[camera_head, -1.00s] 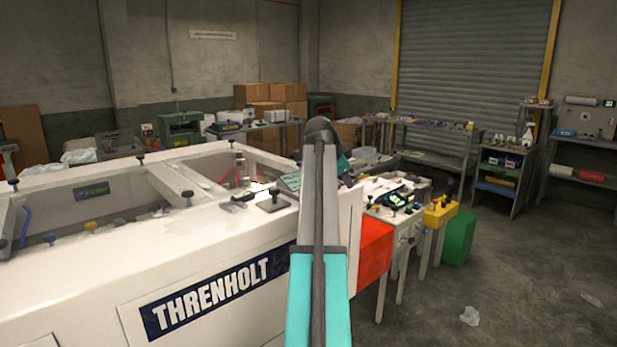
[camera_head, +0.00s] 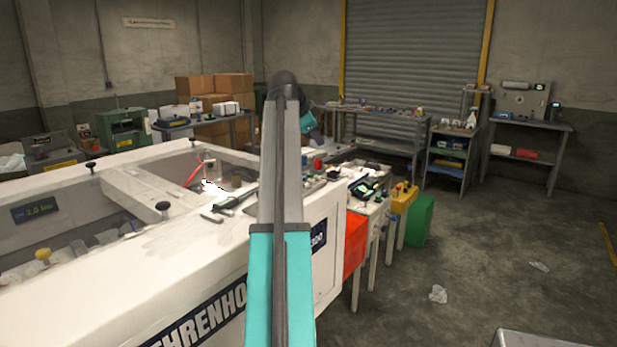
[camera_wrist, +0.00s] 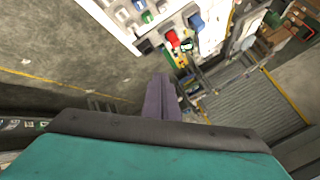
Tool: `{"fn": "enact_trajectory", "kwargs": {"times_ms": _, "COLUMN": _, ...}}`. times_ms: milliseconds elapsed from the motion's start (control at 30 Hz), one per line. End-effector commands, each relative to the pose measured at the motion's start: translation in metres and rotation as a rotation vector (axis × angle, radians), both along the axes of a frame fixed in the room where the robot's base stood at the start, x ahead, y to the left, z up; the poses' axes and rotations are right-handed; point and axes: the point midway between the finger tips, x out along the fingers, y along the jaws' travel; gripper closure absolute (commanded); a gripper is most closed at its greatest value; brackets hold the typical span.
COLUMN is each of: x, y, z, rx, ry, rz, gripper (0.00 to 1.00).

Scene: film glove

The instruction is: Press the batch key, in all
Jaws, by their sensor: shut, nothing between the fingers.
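A white machine (camera_head: 190,250) with a dark name label fills the left of the head view. I cannot read which is the batch key. My gripper (camera_wrist: 160,80) is shut and empty, apart from the panel in the picture. In the head view my arm hides part of the panel.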

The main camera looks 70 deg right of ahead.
Motion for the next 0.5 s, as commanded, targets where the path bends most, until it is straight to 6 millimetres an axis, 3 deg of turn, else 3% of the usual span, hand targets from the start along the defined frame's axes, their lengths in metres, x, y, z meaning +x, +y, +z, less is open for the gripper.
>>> {"fn": "enact_trajectory", "kwargs": {"times_ms": 500, "x": 0.0108, "y": 0.0053, "z": -0.0082, "rx": 0.000, "ry": 0.000, "rz": 0.014, "gripper": 1.00}}
